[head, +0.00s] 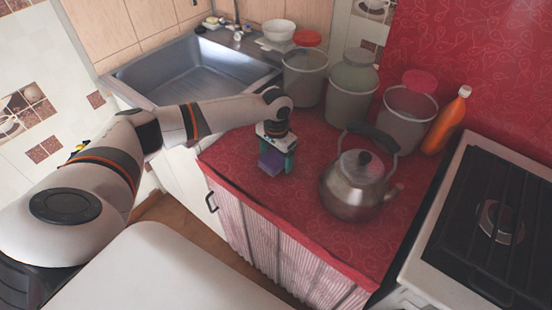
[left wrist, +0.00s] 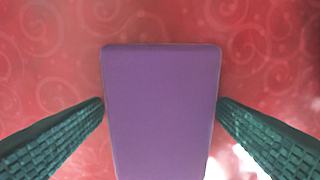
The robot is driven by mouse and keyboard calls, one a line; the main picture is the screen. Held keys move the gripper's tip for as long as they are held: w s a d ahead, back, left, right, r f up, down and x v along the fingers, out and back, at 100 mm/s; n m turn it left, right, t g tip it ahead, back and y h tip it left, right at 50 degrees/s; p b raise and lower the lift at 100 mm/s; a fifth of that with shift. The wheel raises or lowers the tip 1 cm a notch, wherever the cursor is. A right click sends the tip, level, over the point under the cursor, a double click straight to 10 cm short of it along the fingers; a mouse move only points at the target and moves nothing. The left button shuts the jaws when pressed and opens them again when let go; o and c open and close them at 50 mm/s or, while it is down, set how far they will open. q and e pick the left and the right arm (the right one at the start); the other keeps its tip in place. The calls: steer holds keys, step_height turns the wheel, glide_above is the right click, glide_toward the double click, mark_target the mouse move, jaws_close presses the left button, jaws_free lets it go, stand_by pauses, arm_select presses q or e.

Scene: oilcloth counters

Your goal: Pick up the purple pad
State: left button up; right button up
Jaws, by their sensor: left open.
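The purple pad (head: 270,162) is on the red oilcloth counter, under my left gripper (head: 277,165). In the left wrist view the pad (left wrist: 160,110) is a purple block with rounded corners, and its lower end runs out of the picture. My left gripper (left wrist: 160,110) is open, with one green ridged finger on each side of the pad. The left finger comes very close to the pad's edge, and so does the right one. I cannot tell whether either touches. My right gripper is not in view.
A steel kettle (head: 355,184) stands close to the right of my gripper. Several lidded containers, one being a jar (head: 352,82), and an orange bottle (head: 447,122) stand behind. A sink (head: 195,70) is at back left, a stove (head: 490,215) at right. The red counter (head: 290,208) is bare in front.

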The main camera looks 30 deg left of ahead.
mark_target(276, 156)
arm_select(q)
steer(key=c, duration=1.1)
steer(key=shift+o, duration=0.2)
step_height(276, 156, up, 10)
